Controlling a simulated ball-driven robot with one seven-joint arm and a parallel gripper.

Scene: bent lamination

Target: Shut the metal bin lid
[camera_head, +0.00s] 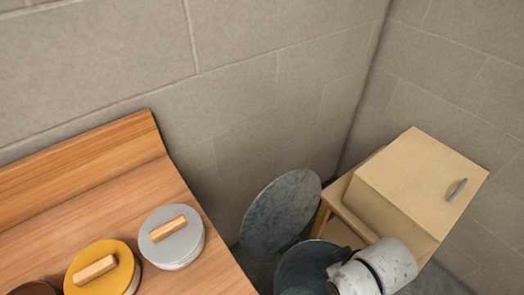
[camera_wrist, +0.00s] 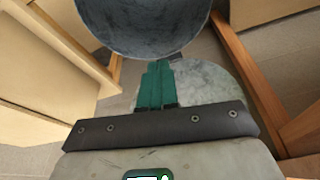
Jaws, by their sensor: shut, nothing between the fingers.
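The metal bin (camera_head: 308,268) stands on the floor between the wooden counter and the pale cabinet, its lower part cut off by the frame. Its round blue-grey lid (camera_head: 281,210) is open, tilted up steeply behind the bin's mouth. My arm's pale end overlaps the bin's right side in the head view; the fingertips do not show there. In the wrist view my gripper (camera_wrist: 157,66) has its green fingers together, with nothing between them. A dark rounded metal surface of the bin (camera_wrist: 145,25) fills the top, close to the fingertips. I cannot tell whether it is lid or body, or whether they touch.
The wooden counter (camera_head: 120,190) is on the left, with a grey-lidded pot (camera_head: 171,237) and a yellow-lidded pot (camera_head: 102,269). The pale cabinet (camera_head: 420,185) stands close on the bin's right. Walls meet in a corner behind; room around the bin is narrow.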

